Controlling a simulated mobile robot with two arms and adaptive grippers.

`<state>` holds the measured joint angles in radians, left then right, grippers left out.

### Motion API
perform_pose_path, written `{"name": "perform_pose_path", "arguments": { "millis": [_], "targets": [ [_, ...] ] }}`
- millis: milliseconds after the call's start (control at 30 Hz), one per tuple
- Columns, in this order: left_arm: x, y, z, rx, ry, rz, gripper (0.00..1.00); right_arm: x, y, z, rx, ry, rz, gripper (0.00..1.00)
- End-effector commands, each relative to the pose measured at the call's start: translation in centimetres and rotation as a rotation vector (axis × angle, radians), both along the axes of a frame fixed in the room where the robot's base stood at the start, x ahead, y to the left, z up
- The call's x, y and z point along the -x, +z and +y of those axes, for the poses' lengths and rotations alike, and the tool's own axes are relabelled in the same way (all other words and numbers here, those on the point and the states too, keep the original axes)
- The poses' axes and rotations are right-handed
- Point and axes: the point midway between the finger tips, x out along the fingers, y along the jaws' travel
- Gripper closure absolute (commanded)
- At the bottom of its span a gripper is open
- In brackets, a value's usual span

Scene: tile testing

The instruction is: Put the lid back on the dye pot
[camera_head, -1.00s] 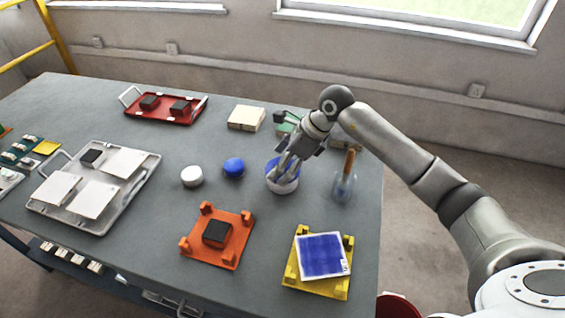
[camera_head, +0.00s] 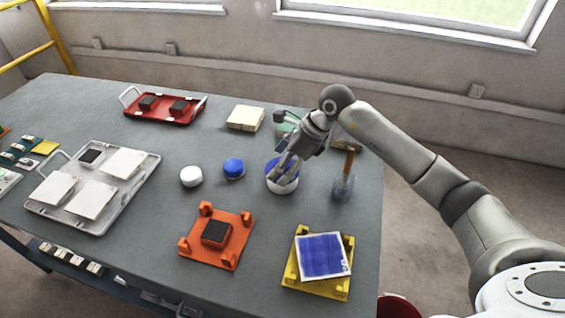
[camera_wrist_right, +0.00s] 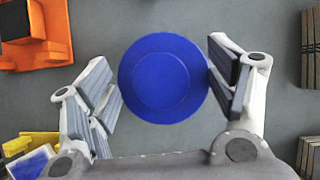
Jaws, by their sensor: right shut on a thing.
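The dye pot (camera_head: 283,188) is a small white round pot near the right part of the table. Its blue round lid (camera_head: 271,169) shows at the pot's top, partly hidden behind my fingers. In the right wrist view the lid (camera_wrist_right: 165,78) fills the space between the fingers and hides the pot below. My right gripper (camera_head: 285,175) reaches down over the pot and is shut on the lid. I cannot tell whether the lid touches the pot's rim. My left gripper is not in view.
A blue round piece (camera_head: 233,168) and a white one (camera_head: 191,176) are to the left. In front are an orange stand (camera_head: 232,252) and a yellow stand (camera_head: 325,287) with a blue tile.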

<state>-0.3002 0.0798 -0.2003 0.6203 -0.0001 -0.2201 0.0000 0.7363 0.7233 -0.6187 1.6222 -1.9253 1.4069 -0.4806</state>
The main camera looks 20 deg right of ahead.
Motion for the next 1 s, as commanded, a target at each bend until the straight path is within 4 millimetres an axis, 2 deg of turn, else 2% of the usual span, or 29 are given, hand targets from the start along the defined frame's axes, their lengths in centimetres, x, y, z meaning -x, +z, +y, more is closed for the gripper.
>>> {"name": "perform_pose_path", "arguments": {
  "millis": [1000],
  "targets": [
    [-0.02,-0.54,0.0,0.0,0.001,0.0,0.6,-0.04,-0.2,0.0,0.0,-0.001,-0.001,0.39]
  ]
}}
